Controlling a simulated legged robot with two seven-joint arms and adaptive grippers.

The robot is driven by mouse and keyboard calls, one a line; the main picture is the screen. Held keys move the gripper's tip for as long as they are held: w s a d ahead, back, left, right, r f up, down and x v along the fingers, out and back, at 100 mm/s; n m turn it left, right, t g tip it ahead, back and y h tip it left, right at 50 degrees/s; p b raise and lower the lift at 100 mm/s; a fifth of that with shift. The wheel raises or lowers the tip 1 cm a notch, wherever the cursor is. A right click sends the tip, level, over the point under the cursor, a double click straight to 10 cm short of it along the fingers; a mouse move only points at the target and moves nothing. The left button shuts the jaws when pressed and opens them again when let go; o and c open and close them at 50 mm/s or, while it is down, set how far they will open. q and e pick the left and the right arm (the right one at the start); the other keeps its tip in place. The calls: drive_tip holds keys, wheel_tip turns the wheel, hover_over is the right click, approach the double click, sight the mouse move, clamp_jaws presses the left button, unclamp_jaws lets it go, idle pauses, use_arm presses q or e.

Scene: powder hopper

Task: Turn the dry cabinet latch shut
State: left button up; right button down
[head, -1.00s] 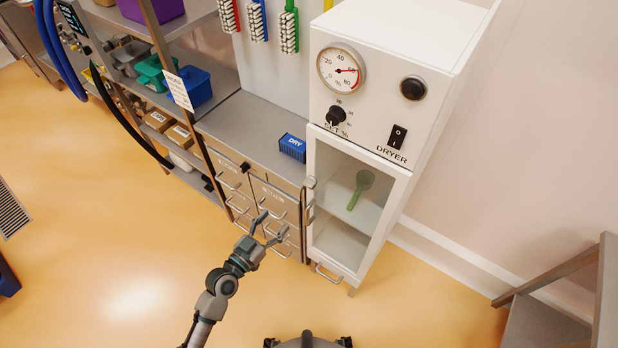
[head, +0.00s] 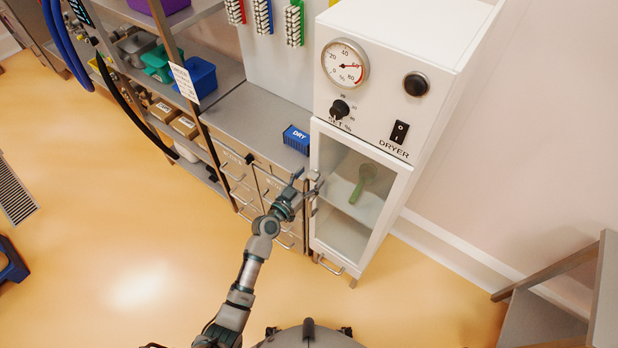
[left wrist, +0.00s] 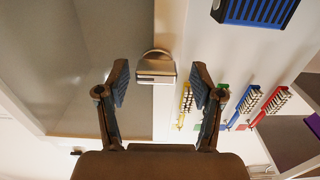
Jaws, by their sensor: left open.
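The white dry cabinet (head: 392,50) stands at the right in the head view. Its glass door (head: 345,222) looks closed, with a green scoop (head: 365,180) behind the glass. My left gripper (head: 309,182) is open and empty at the door's left edge and partly hides the latch there. In the left wrist view, the metal latch (left wrist: 155,68) sits just beyond and between the spread fingertips (left wrist: 160,86). I cannot tell whether the fingers touch it, nor which way it is turned. My right gripper is not in view.
A blue box marked DRY (head: 297,139) sits on the steel counter (head: 245,125) left of the cabinet. Drawers with handles are below it. Shelves with bins (head: 200,75) are further left. A grey stepped frame (head: 560,290) stands at lower right. The floor between is clear.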

use_arm(q)
drive_tip(key=shift+d, duration=0.25)
drive_tip(key=c, duration=1.1)
drive_tip(key=shift+c, duration=0.2)
